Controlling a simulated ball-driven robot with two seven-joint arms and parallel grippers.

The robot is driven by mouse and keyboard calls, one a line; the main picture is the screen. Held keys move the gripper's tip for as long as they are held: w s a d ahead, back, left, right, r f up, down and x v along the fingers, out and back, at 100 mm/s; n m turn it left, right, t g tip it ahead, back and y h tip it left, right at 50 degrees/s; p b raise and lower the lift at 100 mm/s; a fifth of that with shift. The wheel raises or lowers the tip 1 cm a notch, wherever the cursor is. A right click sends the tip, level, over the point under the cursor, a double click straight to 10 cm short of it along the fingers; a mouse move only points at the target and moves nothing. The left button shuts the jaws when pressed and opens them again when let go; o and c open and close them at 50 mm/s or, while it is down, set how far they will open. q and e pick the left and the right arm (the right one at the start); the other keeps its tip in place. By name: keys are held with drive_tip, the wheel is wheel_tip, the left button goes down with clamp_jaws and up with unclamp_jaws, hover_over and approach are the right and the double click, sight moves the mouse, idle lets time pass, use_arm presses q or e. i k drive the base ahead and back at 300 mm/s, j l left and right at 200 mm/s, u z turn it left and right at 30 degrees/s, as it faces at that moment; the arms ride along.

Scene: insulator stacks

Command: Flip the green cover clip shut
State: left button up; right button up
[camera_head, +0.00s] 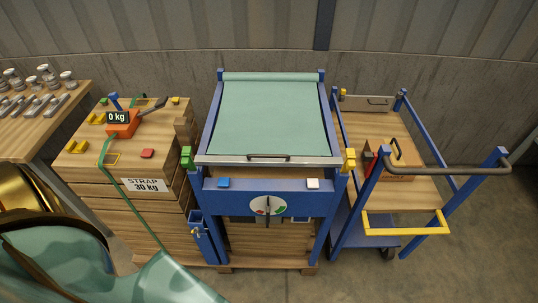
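A green clip (187,158) sits on the front left post of the blue frame (208,120), beside the left end of the cover's front bar. It is small, and I cannot tell whether it is open or shut. The pale green cover (272,115) is stretched over the frame's top, from the rear roller to a grey front bar (215,160) with a dark handle (268,156). A yellow clip (349,160) sits at the bar's right end. Neither of my grippers shows in the head view.
A wooden stack (150,215) with an orange strap tensioner (123,126) stands left. A blue trolley (405,207) with a yellow bar stands right. The front panel (200,197) carries a dial (267,205). A large teal shape and gold shape fill the lower left.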

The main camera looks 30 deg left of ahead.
sight(187, 160)
drive_tip(key=u, duration=1.75)
